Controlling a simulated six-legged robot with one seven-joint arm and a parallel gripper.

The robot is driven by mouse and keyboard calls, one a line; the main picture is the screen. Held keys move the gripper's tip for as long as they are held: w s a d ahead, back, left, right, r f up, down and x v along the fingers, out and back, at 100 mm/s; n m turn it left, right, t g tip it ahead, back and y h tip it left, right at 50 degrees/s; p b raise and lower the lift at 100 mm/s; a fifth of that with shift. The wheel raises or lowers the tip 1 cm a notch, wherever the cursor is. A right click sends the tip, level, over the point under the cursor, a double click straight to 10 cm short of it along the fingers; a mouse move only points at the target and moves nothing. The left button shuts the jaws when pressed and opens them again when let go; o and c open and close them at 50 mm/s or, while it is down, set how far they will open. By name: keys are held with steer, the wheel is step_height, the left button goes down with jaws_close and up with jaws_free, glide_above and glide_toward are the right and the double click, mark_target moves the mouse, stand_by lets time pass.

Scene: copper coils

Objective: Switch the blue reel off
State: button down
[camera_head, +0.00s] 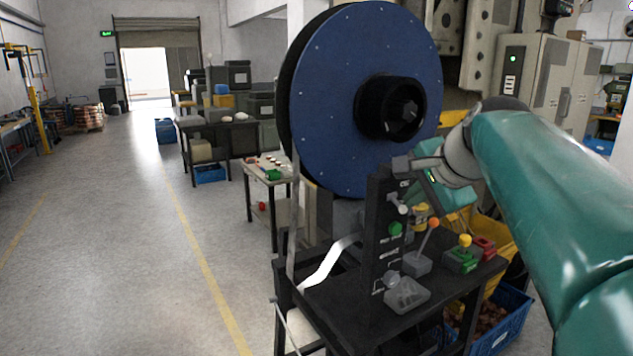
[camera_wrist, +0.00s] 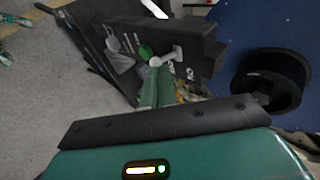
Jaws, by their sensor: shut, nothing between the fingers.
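The blue reel (camera_head: 340,90) is a large blue disc with a black hub, upright at the back of the black stand; it also shows at the right of the wrist view (camera_wrist: 285,30). In front of it stands a black control panel (camera_head: 378,245) with a green button (camera_head: 395,228) and a grey lever with a pale round knob (camera_head: 403,209). In the wrist view the knob (camera_wrist: 155,61) sits just beyond the tips of my gripper (camera_wrist: 157,78). My gripper is shut and empty, beside the panel. I cannot tell whether it touches the knob.
A pale strip (camera_head: 330,262) runs at the left of the panel. A blue crate (camera_head: 505,325) stands below right. Floor at left is clear.

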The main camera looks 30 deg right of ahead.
steer(key=shift+w+r, duration=0.1)
steer(key=shift+r, duration=0.55)
steer(key=shift+r, duration=0.1)
